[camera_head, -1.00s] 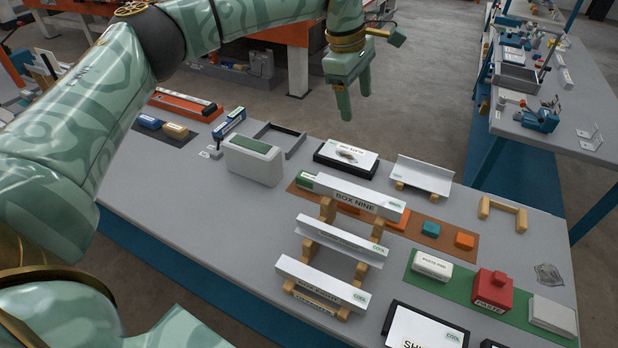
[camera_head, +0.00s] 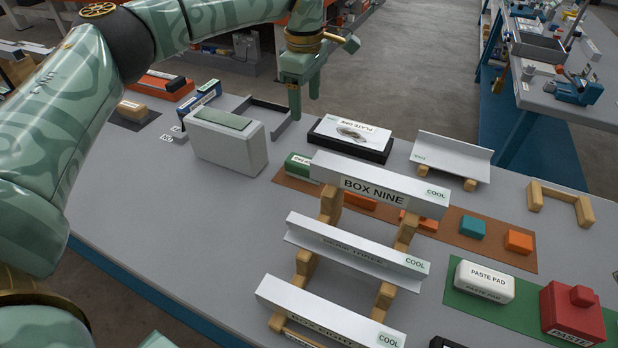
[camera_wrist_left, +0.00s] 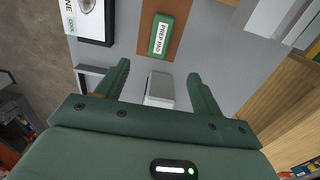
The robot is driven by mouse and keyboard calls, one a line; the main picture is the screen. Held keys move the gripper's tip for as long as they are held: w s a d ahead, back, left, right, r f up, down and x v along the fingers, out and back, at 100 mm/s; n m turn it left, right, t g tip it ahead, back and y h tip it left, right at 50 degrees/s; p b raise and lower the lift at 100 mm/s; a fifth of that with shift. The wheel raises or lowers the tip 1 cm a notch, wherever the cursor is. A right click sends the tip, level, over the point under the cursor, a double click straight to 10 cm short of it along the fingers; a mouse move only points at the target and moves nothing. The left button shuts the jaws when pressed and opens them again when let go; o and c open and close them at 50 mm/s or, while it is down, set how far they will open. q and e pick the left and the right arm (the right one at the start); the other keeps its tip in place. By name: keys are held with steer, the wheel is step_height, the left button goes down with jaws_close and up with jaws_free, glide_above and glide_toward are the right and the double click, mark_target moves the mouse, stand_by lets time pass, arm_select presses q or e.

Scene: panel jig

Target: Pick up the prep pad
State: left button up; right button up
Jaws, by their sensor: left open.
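The prep pad (camera_head: 298,166) is a small green block with a white label. It lies at the left end of a brown mat, partly hidden behind the BOX NINE channel in the head view. In the left wrist view the prep pad (camera_wrist_left: 162,37) shows whole, label up, beyond the fingertips. My left gripper (camera_head: 304,105) is open and empty, pointing down above the back of the table, behind and above the pad. Its two fingers (camera_wrist_left: 158,70) are spread apart in the wrist view, with the pad apart from them. My right gripper is not in view.
The BOX NINE channel (camera_head: 380,184) rests on a wooden stand close to the pad. A grey block with a green top (camera_head: 228,146) stands left of it. A PLATE ONE box (camera_head: 350,138) lies behind. The brown mat (camera_head: 489,244) holds orange and teal blocks.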

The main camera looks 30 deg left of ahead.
mark_target(305, 161)
arm_select(q)
steer(key=f+b, duration=0.4)
steer(key=f, duration=1)
steer(key=shift+w+f+b, duration=0.1)
steer(key=shift+w+b, duration=0.1)
steer(key=shift+b, duration=0.15)
step_height(305, 161, down, 6)
steer(key=b, duration=0.3)
steer(key=shift+a+r, duration=0.15)
steer(key=shift+r, duration=0.3)
steer(key=shift+s, duration=0.1)
steer(key=shift+c, duration=0.9)
steer(key=c, duration=0.9)
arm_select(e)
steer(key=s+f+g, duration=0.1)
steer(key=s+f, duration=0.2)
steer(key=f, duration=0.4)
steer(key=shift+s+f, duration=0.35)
